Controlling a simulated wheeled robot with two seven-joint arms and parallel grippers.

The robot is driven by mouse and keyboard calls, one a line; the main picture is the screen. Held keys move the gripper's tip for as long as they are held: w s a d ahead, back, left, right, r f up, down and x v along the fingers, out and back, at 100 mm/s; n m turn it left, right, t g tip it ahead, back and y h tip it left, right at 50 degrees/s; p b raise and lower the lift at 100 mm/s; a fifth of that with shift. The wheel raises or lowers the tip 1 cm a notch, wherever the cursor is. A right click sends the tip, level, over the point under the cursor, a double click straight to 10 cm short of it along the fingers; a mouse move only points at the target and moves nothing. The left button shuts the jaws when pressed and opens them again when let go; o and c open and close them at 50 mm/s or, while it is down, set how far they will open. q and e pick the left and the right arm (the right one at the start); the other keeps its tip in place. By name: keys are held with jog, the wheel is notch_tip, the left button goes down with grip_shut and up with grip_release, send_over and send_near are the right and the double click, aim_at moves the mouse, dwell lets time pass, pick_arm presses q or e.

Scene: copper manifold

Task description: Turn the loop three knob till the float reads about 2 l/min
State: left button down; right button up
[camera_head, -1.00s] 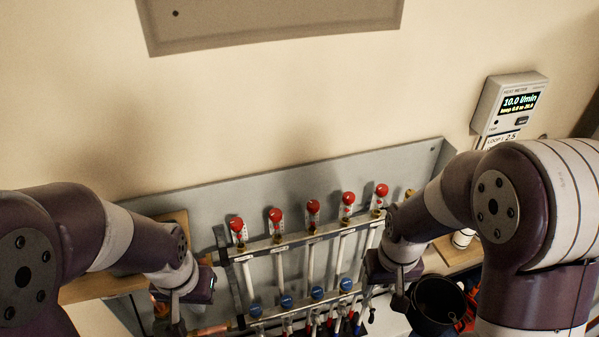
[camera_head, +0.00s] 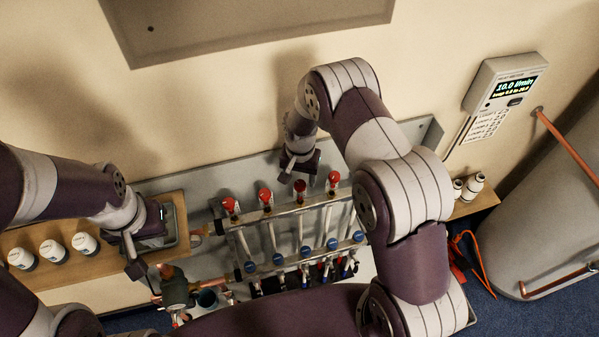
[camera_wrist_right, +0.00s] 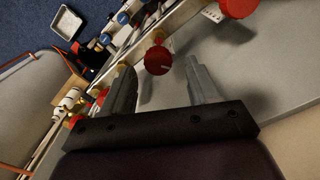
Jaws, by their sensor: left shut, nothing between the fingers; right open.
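The manifold carries a row of red knobs along its top rail (camera_head: 290,208). The third knob from the left (camera_head: 300,186) is the loop three knob, just below my right gripper (camera_head: 292,177). In the right wrist view, that red knob (camera_wrist_right: 157,60) shows in the gap between the open fingertips of my right gripper (camera_wrist_right: 160,72). I cannot tell whether they touch it. The test meter (camera_head: 502,92) on the wall reads 10.0 l/min. The loop three float is too small to read. My left gripper (camera_head: 135,266) is shut and empty, left of the manifold.
Neighbouring red knobs stand close on either side, at the left (camera_head: 265,196) and right (camera_head: 333,178). My right arm hides the manifold's right end. A grey tank (camera_head: 550,220) stands at the right.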

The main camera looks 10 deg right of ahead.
jog(key=shift+f, duration=0.45)
jog(key=shift+s+f, duration=0.15)
jog(key=shift+s, duration=0.05)
jog(key=shift+s+a, duration=0.15)
jog(key=shift+s, duration=0.2)
jog(key=shift+w+f, duration=0.1)
jog(key=shift+w, duration=0.2)
jog(key=c, duration=0.9)
jog(key=shift+c, duration=0.7)
pick_arm(q)
jog(key=shift+s+a+r, duration=0.1)
jog(key=shift+s+r, duration=0.25)
